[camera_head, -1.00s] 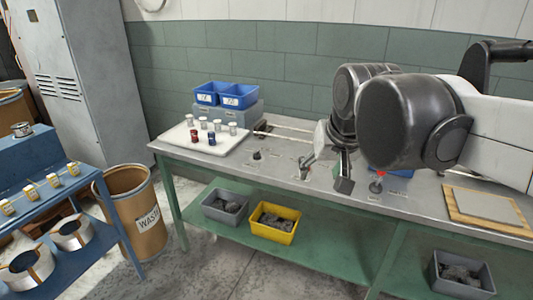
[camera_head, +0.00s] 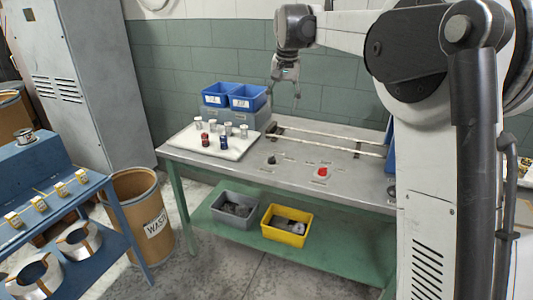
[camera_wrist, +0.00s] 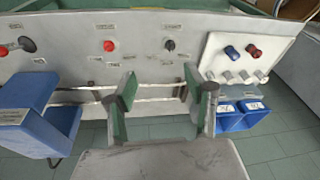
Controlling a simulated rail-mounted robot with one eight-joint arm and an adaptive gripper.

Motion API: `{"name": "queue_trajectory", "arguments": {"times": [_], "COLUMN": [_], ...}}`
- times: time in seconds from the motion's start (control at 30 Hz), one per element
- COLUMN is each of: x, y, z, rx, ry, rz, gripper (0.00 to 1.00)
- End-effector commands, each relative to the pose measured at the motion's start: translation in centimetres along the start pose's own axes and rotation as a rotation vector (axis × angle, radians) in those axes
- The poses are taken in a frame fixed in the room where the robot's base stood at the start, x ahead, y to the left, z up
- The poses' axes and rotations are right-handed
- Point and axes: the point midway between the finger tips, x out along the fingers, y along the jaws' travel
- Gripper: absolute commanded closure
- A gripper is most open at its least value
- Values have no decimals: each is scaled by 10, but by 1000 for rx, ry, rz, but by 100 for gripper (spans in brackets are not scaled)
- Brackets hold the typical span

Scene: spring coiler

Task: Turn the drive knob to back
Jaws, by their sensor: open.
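A small black knob (camera_head: 271,160) stands on the grey bench top, right of the white tray; it also shows in the wrist view (camera_wrist: 169,44). Small labels surround it, too blurred to read. A red knob or button (camera_head: 322,172) sits to its right; the wrist view shows it left of the black knob (camera_wrist: 109,46). Another dark knob (camera_wrist: 27,43) is at the left of the wrist view. I cannot tell by label which is the drive knob. My gripper (camera_head: 284,96) is open and empty, raised above the back of the bench, apart from the knobs; its fingers spread in the wrist view (camera_wrist: 158,95).
Pale rails (camera_head: 320,138) run along the bench's back. The white tray (camera_head: 240,152) holds several small spools, with blue bins (camera_head: 248,98) behind it. A blue block (camera_wrist: 40,112) stands at the wrist view's left. The bench front around the black knob is clear.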

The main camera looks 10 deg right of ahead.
Motion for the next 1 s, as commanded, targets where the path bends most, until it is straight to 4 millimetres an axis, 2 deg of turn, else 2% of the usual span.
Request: {"name": "queue_trajectory", "arguments": {"times": [0.03,0.2,0.5,0.8,1.0], "x": [10,43,114,180,199], "y": [-5,-18,-33,-38,-39], "z": [-14,-48,-90,-105,-106], "rx": [11,54,130,192,210], "ry": [-12,-56,-130,-192,-208], "rz": [4,22,58,92,102], "gripper": [51,51,51,51,51]}}
